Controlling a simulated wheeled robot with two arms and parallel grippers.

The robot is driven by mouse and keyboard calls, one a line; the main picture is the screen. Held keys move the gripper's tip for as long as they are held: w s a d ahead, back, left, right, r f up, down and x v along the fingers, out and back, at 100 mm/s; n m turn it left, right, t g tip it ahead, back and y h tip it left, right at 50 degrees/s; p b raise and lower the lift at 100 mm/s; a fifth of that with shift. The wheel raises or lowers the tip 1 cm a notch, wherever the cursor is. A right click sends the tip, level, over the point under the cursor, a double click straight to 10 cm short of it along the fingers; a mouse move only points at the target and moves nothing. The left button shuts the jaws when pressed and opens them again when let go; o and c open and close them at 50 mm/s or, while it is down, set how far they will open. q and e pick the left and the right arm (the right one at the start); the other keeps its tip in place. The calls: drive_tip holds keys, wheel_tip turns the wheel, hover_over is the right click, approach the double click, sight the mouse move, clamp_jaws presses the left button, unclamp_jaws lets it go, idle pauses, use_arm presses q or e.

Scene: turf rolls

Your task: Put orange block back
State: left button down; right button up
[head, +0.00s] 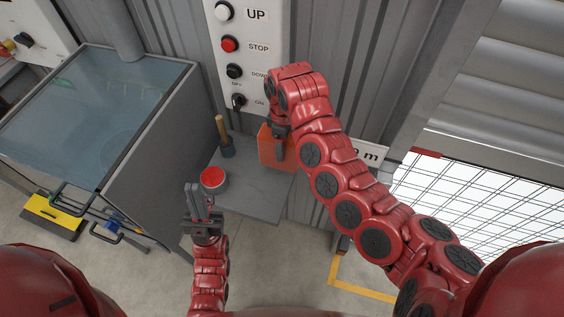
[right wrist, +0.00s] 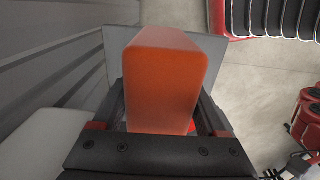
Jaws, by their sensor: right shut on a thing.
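The orange block (head: 270,155) stands upright at the grey shelf (head: 247,205), close to the wall. I cannot tell whether it touches the shelf. My right gripper (head: 280,148) is shut on it from above, and the arm partly covers it. In the right wrist view the block (right wrist: 163,80) fills the space between the two fingers of the gripper (right wrist: 162,105). My left gripper (head: 198,192) is empty, its fingers close together and pointing up, in front of the shelf's left edge.
A red-topped round can (head: 213,179) and a wooden-handled tool (head: 222,135) stand on the shelf left of the block. A control panel (head: 247,60) with buttons is on the wall above. A glass-topped grey cabinet (head: 150,140) stands left. The shelf's front right is clear.

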sight(283, 164)
drive_tip(key=f+p, duration=0.1)
drive_tip(key=f, duration=0.1)
drive_tip(key=s+f+p, duration=0.1)
drive_tip(key=f, duration=0.4)
drive_tip(key=f+p, duration=0.1)
drive_tip(key=shift+w+f, duration=0.25)
drive_tip(key=shift+f, duration=0.15)
drive_tip(key=shift+f, duration=0.1)
drive_tip(key=o, duration=1.5)
drive_tip(key=shift+o, duration=0.2)
